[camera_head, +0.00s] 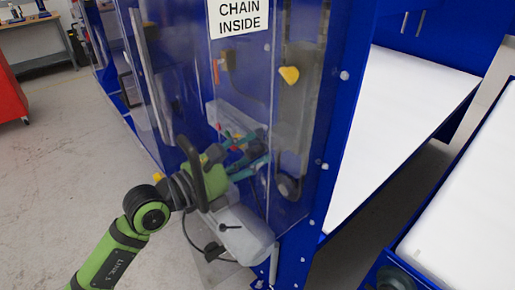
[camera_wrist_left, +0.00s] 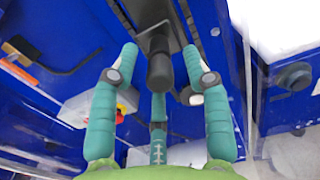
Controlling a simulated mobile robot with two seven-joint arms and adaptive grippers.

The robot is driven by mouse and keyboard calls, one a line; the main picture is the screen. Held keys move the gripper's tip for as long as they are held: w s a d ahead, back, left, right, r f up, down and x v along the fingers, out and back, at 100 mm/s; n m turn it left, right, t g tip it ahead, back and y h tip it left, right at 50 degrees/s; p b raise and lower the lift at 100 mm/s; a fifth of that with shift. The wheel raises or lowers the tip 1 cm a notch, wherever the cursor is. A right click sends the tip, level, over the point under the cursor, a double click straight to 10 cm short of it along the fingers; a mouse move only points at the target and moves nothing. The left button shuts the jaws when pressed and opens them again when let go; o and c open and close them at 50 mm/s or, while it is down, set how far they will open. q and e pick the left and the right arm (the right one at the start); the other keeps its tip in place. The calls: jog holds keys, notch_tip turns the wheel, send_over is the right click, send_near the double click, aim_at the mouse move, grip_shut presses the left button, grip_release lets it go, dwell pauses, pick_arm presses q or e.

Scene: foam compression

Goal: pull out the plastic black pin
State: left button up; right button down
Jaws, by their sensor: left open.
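A black cylindrical pin or knob (camera_wrist_left: 160,66) with a rounded end hangs from a dark metal bar in the left wrist view. My left gripper (camera_wrist_left: 161,82) is open, with its teal fingers on either side of the black piece. I see gaps between the fingers and it, so they do not appear to grip it. In the head view my left gripper (camera_head: 255,148) is beside the clear guard panel of the blue machine, and the black piece cannot be made out there. My right gripper is not in view.
The blue machine frame (camera_head: 338,120) stands right of the gripper, with a clear guard and a "chain inside" sign (camera_head: 239,17). A yellow knob (camera_head: 289,74) is above the gripper. White conveyor surfaces (camera_head: 395,110) lie to the right.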

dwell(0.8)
pick_arm(q)
grip_shut()
jog(key=shift+s+a, duration=0.1)
jog(key=shift+a, duration=0.05)
jog(key=shift+v, duration=2.85)
